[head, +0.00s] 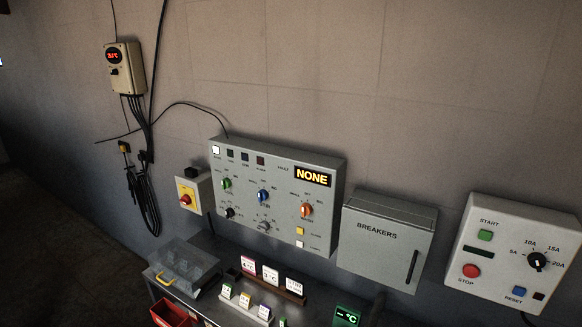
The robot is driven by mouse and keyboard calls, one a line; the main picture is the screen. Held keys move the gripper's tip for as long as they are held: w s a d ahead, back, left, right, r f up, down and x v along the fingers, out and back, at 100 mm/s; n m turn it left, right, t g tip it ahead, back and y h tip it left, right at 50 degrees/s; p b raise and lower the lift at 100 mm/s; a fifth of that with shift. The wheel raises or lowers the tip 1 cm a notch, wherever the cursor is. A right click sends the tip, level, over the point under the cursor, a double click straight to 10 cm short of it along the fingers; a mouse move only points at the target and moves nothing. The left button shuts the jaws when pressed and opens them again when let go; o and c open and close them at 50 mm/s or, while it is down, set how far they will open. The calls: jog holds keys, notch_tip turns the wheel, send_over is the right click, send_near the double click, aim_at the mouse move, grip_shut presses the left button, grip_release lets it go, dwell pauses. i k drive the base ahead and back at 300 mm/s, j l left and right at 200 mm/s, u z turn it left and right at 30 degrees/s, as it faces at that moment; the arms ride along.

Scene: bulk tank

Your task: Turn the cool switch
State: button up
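The grey control panel (283,222) hangs on the wall in the middle of the head view. It carries several rotary switches: a green one (226,184), a blue one (263,196), an orange one (306,210), a black one (230,213) and a grey one (264,226). Their small labels are too blurred to read, so I cannot tell which is marked cool. The panel's display (312,178) reads NONE. A square lamp or button at its upper left (217,150) is white. My gripper is not in view.
Left of the panel is a red-on-yellow switch box (192,190). Right are a BREAKERS box (386,243) and a START/STOP box (513,255). Below, a bench holds a clear-lidded box (184,265), label cards (270,274) and a red bin (170,315). Cables hang at left.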

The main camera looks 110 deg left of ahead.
aim_at(227, 183)
jog(key=u, duration=4.4)
jog(key=i+u, duration=0.25)
jog(key=i+l, duration=0.1)
jog(key=i, duration=0.75)
jog(key=i+l, duration=0.15)
jog(key=i, duration=0.65)
jog(key=z, duration=0.45)
jog(key=l+z, duration=0.1)
jog(key=z, duration=0.35)
jog(key=i+z, duration=0.1)
jog(key=z, duration=0.8)
jog(key=i+l, duration=0.05)
jog(key=i, duration=0.05)
